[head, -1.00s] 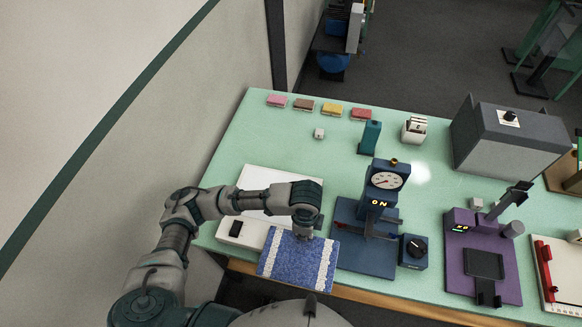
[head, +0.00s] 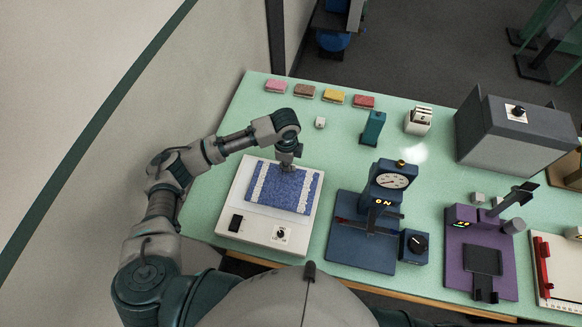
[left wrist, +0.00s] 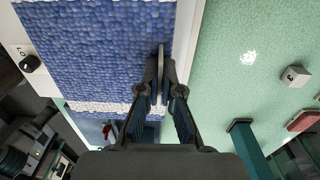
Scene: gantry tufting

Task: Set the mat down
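The mat (head: 280,188) is a blue rectangle with a white stripe near each short end. It lies level over the bed of a white machine (head: 230,210), within its outline; whether it touches the bed cannot be told. My left gripper (head: 287,165) points down at the mat's far edge, near the middle. In the left wrist view, the mat (left wrist: 95,50) fills the left half, and the fingers (left wrist: 162,82) are close together at its edge, closed on it. My right gripper is not in view.
The white machine has a knob (head: 281,233) and a black switch (head: 236,223) in front. A blue dial device (head: 365,235) stands close to its right. Coloured blocks (head: 334,96) line the back edge.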

